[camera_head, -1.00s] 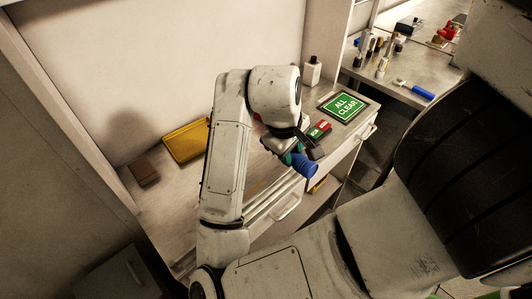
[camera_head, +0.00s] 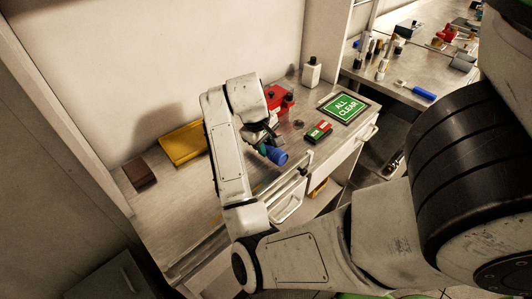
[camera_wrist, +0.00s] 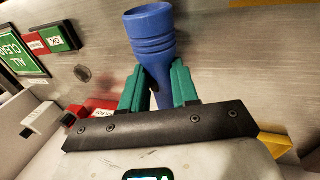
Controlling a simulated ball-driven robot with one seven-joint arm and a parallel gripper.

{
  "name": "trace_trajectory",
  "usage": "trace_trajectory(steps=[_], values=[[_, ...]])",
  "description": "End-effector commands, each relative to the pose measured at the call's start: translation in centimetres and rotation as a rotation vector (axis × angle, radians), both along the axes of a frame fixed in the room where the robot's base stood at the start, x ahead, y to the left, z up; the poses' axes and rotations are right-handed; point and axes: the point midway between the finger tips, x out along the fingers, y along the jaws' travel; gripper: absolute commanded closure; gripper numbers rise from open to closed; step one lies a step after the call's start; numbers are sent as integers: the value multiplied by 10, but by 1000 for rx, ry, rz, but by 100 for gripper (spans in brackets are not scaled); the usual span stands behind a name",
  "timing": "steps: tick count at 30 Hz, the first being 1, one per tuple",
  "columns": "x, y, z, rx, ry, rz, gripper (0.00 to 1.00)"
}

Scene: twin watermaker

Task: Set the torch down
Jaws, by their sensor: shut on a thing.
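The torch (camera_head: 276,156) is blue with a wide ribbed head. My gripper (camera_head: 262,147) is shut on it above the front part of the metal counter (camera_head: 185,205). In the wrist view the torch (camera_wrist: 151,35) stands out between the green fingers (camera_wrist: 157,88) of my gripper, its head pointing away from the palm. Its rear end is hidden by the fingers and palm. I cannot tell whether the torch touches the counter.
A yellow tray (camera_head: 183,145) and a brown block (camera_head: 140,174) lie at the left. A red object (camera_head: 279,98), a white bottle (camera_head: 311,72), a red and green box (camera_head: 319,131) and the ALL CLEAR sign (camera_head: 344,107) stand at the right. Bare counter lies between.

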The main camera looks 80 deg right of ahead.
Motion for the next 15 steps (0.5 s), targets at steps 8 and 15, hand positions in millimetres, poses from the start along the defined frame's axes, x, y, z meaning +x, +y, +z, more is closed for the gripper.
trace_trajectory(steps=[8,15], values=[[-1,1,-27,1,2,-1,100],[-1,1,-29,1,2,-1,100]])
